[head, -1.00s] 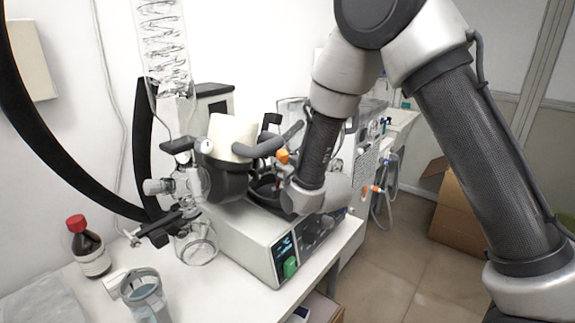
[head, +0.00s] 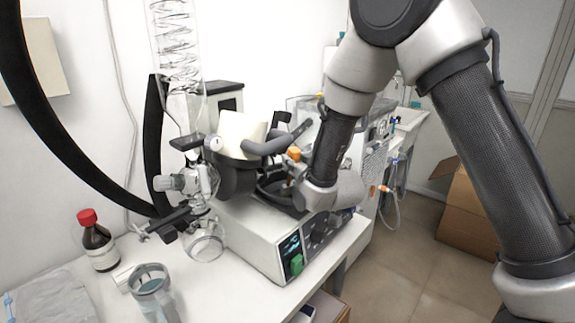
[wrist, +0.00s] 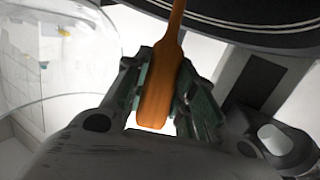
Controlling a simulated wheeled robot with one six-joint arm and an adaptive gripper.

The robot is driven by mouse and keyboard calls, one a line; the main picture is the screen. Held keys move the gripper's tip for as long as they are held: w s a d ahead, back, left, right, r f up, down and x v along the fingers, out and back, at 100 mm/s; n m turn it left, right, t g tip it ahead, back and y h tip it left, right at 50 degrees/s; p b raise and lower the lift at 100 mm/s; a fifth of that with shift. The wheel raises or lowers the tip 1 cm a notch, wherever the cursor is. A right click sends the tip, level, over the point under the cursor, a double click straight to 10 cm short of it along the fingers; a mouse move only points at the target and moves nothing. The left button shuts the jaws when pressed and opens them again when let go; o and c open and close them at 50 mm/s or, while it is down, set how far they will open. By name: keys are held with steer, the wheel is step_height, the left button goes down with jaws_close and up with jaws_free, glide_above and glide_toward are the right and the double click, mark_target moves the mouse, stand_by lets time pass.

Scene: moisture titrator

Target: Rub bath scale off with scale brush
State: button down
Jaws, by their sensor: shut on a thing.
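My gripper (wrist: 157,88) is shut on the orange handle of the scale brush (wrist: 156,95), between green finger pads. The brush's working end runs out of the top of the wrist view, so its bristles and any contact are hidden. The dark round bath (head: 275,192) sits on the white titrator base (head: 250,232). A dark curved rim, apparently the bath's, crosses the top right of the wrist view (wrist: 240,20). Scale cannot be made out.
A clear glass flask (head: 204,240) hangs left of the base, under a glass coil condenser (head: 177,65). A red-capped brown bottle (head: 98,245) and a beaker (head: 152,290) stand on the bench at left. A cardboard box (head: 470,205) stands on the floor at right.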

steer(key=shift+w+d, duration=0.2)
steer(key=shift+d, duration=0.2)
steer(key=d, duration=0.1)
steer(key=w+d, duration=0.1)
steer(key=d, duration=0.1)
steer(key=shift+w+d, duration=0.2)
steer(key=shift+w, duration=0.2)
steer(key=shift+s+a, duration=0.45)
steer(key=shift+a, duration=0.4)
steer(key=shift+s+a, duration=0.45)
steer(key=shift+a, duration=0.5)
